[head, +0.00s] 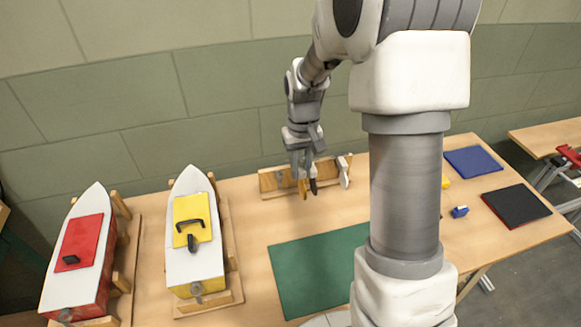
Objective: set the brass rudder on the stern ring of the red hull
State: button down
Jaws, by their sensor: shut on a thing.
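The red hull (55,299) is the left boat, with a white deck and a red panel, in a wooden cradle with its stern toward me. Its stern ring (65,314) is a small grey fitting at the near end. My gripper (308,187) points down at a low wooden rack, far from the hull. It is shut on a small brass-coloured piece, the brass rudder (303,189), partly hidden by the fingers. I cannot tell whether the rudder still touches the rack.
A yellow hull (196,260) in its cradle stands right of the red one. The wooden rack (270,183) holds a white piece (343,170). A green mat (305,268) lies clear in the middle. Blue (473,161) and black (516,205) mats lie at the right, beyond my arm.

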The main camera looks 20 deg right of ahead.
jog(key=s+a+f, duration=0.3)
jog(key=f, duration=0.3)
jog(key=shift+a+f, duration=0.15)
jog(key=shift+a, duration=0.1)
